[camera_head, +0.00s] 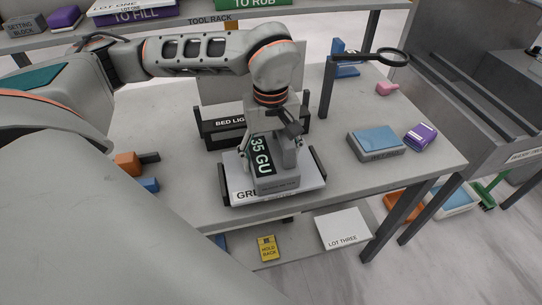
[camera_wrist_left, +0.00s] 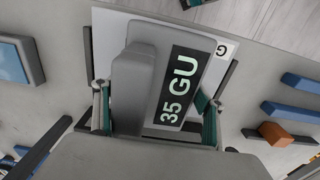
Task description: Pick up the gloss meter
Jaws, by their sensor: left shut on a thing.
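The gloss meter (camera_head: 277,184) is a grey block with a dark display reading "35 GU". It is over a white panel (camera_head: 306,191) lettered "GRE…", held in a dark-ended stand on the table. My left gripper (camera_head: 271,153) comes down from above with its fingers on either side of the meter, shut on it. In the left wrist view the meter (camera_wrist_left: 143,88) sits between the two green-padded fingers, its display facing the camera. I cannot tell whether its underside touches the panel. My right gripper is not in view.
Behind stands a dark holder (camera_head: 222,127) lettered "BED LIG…". To the right are a blue-topped grey block (camera_head: 376,142), a purple block (camera_head: 420,136) and a magnifier (camera_head: 384,57) on a post. Orange (camera_head: 127,163) and blue (camera_head: 148,185) pieces lie left. The right front tabletop is clear.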

